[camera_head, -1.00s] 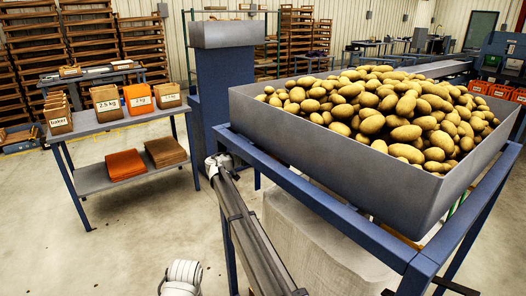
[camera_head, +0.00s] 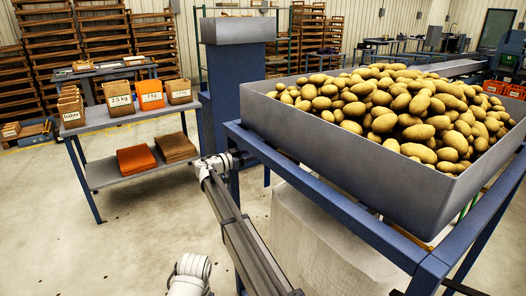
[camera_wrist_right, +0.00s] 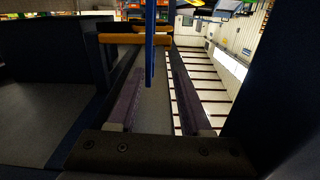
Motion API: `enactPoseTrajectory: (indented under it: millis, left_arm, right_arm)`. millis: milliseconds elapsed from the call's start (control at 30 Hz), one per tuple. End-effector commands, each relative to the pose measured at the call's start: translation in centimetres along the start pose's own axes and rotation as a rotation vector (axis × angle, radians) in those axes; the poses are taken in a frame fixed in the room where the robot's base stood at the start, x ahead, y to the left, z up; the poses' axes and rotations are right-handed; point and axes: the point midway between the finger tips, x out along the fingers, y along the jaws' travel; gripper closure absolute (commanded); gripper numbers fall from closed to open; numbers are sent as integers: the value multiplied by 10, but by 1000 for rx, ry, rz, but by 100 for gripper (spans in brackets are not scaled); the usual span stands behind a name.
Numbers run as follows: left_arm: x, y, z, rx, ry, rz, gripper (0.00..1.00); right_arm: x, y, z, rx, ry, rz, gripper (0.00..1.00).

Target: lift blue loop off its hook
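A narrow blue strip (camera_wrist_right: 149,42), which looks like part of the blue loop, hangs upright in the right wrist view. It runs down from the top edge, in front of a yellow-orange bar (camera_wrist_right: 120,38). My right gripper (camera_wrist_right: 157,72) is open, with its two long purplish fingers apart. The hook cannot be made out. The loop is not seen in the head view, and neither gripper shows there.
A grey hopper (camera_head: 330,150) full of potatoes stands on a blue frame (camera_head: 330,213) at right. A table (camera_head: 135,116) with labelled bags stands at left, beside a blue column (camera_head: 228,75). The concrete floor (camera_head: 110,245) at front left is clear.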

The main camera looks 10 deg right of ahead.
Motion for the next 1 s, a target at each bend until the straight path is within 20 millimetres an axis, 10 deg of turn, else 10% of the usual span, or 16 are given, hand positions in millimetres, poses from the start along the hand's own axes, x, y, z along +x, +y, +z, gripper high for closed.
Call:
enactPoseTrajectory:
  millis: [1000]
  left_arm:
    - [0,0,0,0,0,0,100]
  right_arm:
    - [-50,0,0,0,0,-1,52]
